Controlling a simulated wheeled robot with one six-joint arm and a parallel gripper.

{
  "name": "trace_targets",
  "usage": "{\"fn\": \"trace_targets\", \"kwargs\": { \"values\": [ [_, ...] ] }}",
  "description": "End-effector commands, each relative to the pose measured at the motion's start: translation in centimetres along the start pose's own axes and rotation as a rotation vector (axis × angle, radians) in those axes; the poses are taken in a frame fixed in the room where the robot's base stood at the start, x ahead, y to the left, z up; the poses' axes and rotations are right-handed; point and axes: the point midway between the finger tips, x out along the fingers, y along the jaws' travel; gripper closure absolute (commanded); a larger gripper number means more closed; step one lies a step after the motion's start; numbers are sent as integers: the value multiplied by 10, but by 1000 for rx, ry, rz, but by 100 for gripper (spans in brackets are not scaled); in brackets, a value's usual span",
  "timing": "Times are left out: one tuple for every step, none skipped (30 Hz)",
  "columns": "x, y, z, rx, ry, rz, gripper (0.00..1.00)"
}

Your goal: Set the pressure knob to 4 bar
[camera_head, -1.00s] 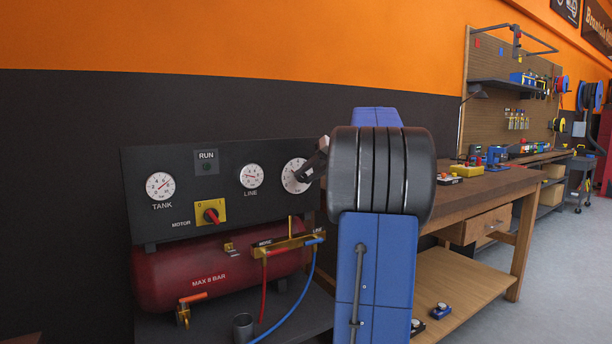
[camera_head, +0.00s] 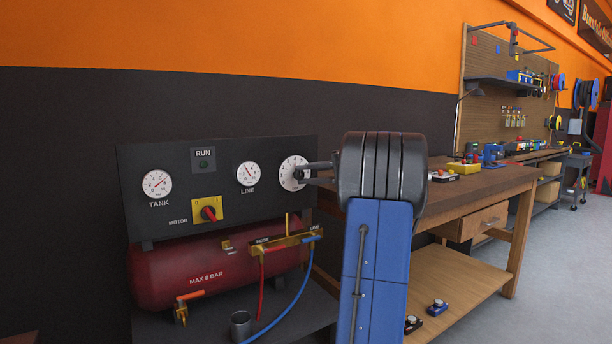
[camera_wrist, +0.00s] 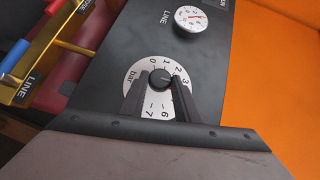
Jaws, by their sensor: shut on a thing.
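The pressure knob (camera_wrist: 159,78) is a small black round knob at the centre of a white dial (camera_wrist: 133,75) marked in bar. In the wrist view the numbers 0, 1, 2, 3, 6 and 7 show; the 4 and 5 are hidden behind the right finger. My gripper (camera_wrist: 161,88) is shut on the knob, one finger on each side. I cannot clearly read the knob's pointer. In the head view the dial (camera_head: 288,174) is at the panel's right end, with my gripper (camera_head: 306,173) reaching it from the right. The LINE gauge (camera_head: 248,174) has a red needle.
The black panel (camera_head: 225,210) also carries the TANK gauge (camera_head: 157,184), a RUN lamp (camera_head: 203,163) and a red motor switch (camera_head: 209,213). A red tank (camera_head: 165,275), brass manifold (camera_head: 283,240) and hoses are below. A wooden workbench (camera_head: 470,195) stands at the right, behind my arm.

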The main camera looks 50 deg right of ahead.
Motion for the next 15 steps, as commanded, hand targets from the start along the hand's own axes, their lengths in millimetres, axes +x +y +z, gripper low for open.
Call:
{"fn": "trace_targets", "kwargs": {
  "values": [
    [0, 1, 0, 11, 0, -10, 93],
    [0, 2, 0, 17, 0, -16, 93],
    [0, 2, 0, 23, 0, -22, 93],
    [0, 2, 0, 28, 0, -26, 93],
    [0, 2, 0, 31, 0, -29, 93],
    [0, 2, 0, 35, 0, -33, 93],
    [0, 2, 0, 38, 0, -35, 93],
    [0, 2, 0, 40, 0, -37, 93],
    [0, 2, 0, 41, 0, -39, 93],
    [0, 2, 0, 42, 0, -39, 93],
    [0, 2, 0, 43, 0, -40, 93],
    [0, 2, 0, 43, 0, -40, 93],
    [0, 2, 0, 43, 0, -40, 93],
    [0, 2, 0, 43, 0, -40, 93],
    [0, 2, 0, 43, 0, -40, 93]
  ]
}}
